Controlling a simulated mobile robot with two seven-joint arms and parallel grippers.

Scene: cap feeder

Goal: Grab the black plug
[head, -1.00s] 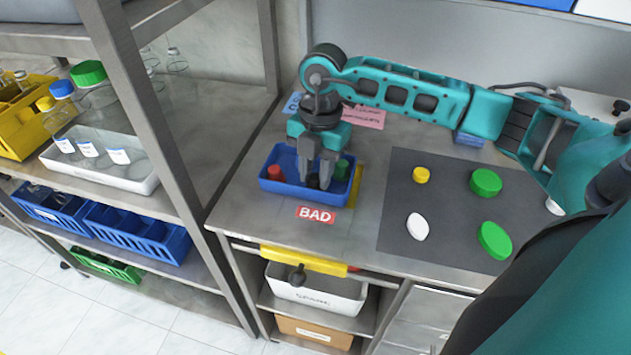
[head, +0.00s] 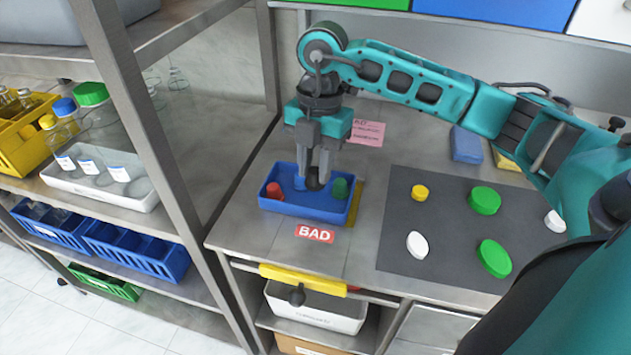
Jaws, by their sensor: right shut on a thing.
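The black plug (head: 314,183) is between the fingertips of my right gripper (head: 315,172), inside or just above the blue tray (head: 305,207). The gripper points down and is shut on the plug; the fingers hide part of it. A red plug (head: 275,191) is in the left part of the tray and a green plug (head: 340,188) in the right part. A blue piece (head: 299,184) shows beside the fingers. My left gripper is not in view.
A red BAD label (head: 314,234) lies in front of the tray. A dark mat (head: 450,230) to the right carries several yellow, green and white caps. A metal shelf post (head: 150,150) stands left of the table.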

